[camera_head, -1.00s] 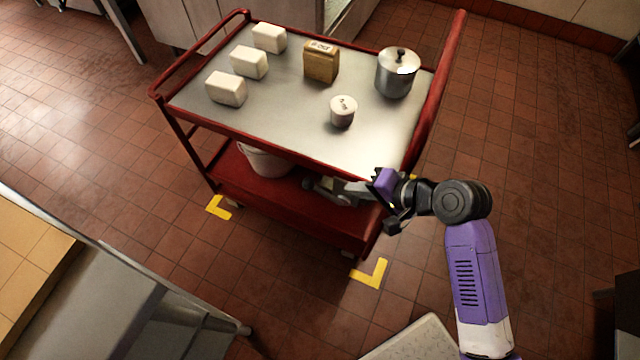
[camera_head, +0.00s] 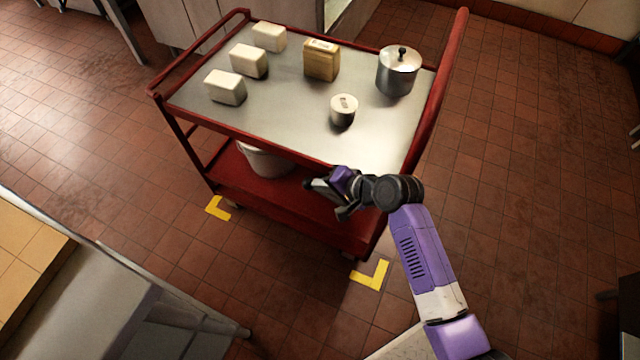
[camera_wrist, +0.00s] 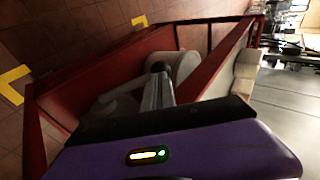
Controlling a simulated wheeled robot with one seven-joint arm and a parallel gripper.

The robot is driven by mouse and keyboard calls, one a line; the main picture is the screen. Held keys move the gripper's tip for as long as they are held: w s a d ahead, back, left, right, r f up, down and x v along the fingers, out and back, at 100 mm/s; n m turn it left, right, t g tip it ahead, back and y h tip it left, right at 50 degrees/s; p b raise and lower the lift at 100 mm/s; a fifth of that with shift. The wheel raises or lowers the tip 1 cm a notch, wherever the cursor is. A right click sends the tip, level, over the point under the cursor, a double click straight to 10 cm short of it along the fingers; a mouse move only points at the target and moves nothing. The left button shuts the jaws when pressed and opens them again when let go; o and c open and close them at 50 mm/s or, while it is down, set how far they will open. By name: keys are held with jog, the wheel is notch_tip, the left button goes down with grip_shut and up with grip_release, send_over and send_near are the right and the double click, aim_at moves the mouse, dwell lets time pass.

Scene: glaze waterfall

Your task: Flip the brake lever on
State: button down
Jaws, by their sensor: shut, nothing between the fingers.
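The red cart (camera_head: 290,208) stands on the tiled floor, with a grey top and a red lower shelf. I cannot make out the brake lever for certain in either view; my arm and gripper cover part of the cart's near side and right end. My gripper (camera_head: 314,187) is at the cart's near long side, at about the level between the top and the lower shelf. In the wrist view its dark fingers (camera_wrist: 160,72) are together and empty, pointing toward a white bucket (camera_wrist: 182,66). I cannot tell whether they touch anything.
The cart's top bears white blocks (camera_head: 226,88), a tan box (camera_head: 321,62), a lidded pot (camera_head: 397,75) and a small lidded jar (camera_head: 343,112). A grey rounded thing (camera_wrist: 115,103) lies near the bucket. Yellow floor marks (camera_head: 371,275) lie by the cart. A counter stands at lower left.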

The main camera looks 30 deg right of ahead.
jog(key=shift+w+a+f, duration=0.15)
jog(key=shift+w+f, duration=0.1)
